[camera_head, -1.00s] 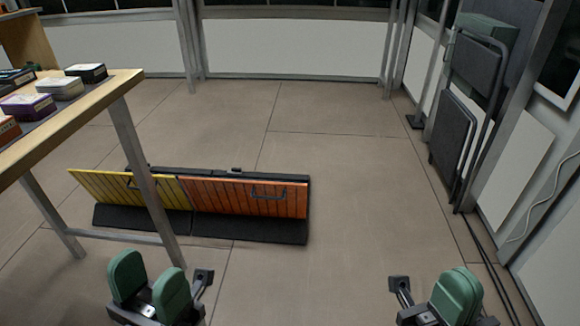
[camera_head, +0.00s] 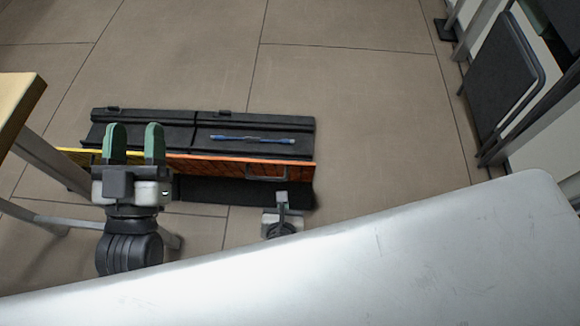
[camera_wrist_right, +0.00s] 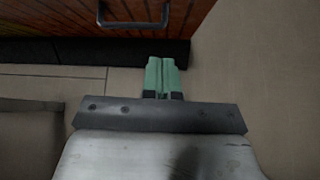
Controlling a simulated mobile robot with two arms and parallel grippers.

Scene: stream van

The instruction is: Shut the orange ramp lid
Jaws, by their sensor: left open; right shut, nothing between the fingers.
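The orange ramp lid (camera_head: 230,167) stands open, tilted up and seen nearly edge-on, hinged on the black floor ramp (camera_head: 310,140). Its dark handle (camera_head: 266,172) is near the right end; in the right wrist view the slatted orange lid (camera_wrist_right: 200,12) and handle (camera_wrist_right: 132,22) show at the top. My left gripper (camera_head: 134,143) is open and empty, in front of the lids near the yellow-orange boundary in the picture; contact cannot be told. My right gripper (camera_wrist_right: 162,78) is shut and empty, just before the ramp's black front edge.
A yellow lid (camera_head: 75,154) stands open left of the orange one. A blue stick-like object (camera_head: 252,139) lies in the ramp's open compartment. A table (camera_head: 18,100) is at the left, folded chairs (camera_head: 500,75) at the right. The floor behind the ramp is clear.

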